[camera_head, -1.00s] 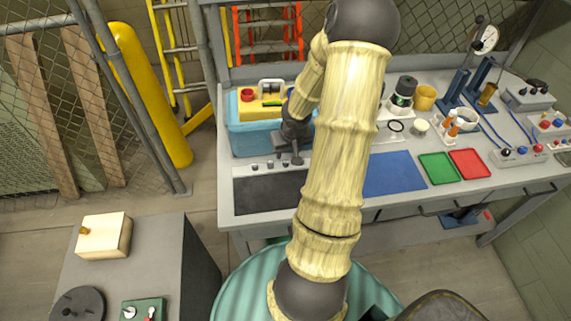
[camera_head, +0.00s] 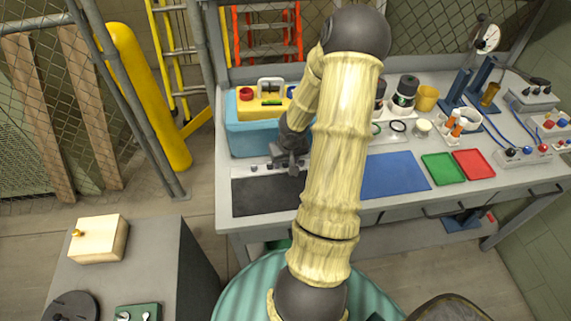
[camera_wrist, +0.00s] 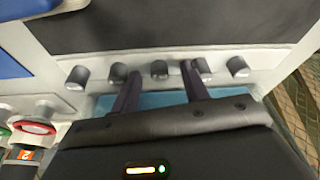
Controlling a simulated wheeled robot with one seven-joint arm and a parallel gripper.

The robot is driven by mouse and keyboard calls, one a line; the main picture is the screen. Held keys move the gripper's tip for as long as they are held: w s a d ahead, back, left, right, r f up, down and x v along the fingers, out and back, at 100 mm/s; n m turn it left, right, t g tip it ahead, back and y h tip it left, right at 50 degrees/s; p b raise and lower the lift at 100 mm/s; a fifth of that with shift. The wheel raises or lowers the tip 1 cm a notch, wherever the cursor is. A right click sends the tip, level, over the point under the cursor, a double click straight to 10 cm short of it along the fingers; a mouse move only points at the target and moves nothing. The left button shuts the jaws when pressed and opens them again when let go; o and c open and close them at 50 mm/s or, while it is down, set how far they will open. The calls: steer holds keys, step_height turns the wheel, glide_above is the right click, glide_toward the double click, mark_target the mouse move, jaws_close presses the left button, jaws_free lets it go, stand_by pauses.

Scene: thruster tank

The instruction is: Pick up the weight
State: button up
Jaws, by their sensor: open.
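Several small grey metal weights stand in a row on a pale strip between the black mat (camera_head: 268,196) and the blue tank (camera_head: 232,134). In the wrist view the middle weight (camera_wrist: 159,70) appears between my fingertips, with other weights (camera_wrist: 78,77) to either side. My gripper (camera_wrist: 160,75) is open and points at this row. I cannot tell how far above the weights the fingertips are. In the head view my gripper (camera_head: 290,166) is over the right part of the row and hides some weights. One uncovered weight (camera_head: 254,168) shows to its left.
The blue tank with a yellow top (camera_head: 258,104) stands right behind the row. A blue mat (camera_head: 395,176), a green tray (camera_head: 441,168) and a red tray (camera_head: 473,164) lie to the right. Cups and instruments fill the bench's back right.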

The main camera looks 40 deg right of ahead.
mark_target(287, 163)
jaws_close()
steer(key=shift+r, duration=0.15)
step_height(287, 163, up, 10)
steer(key=p, duration=0.6)
stand_by(0.4)
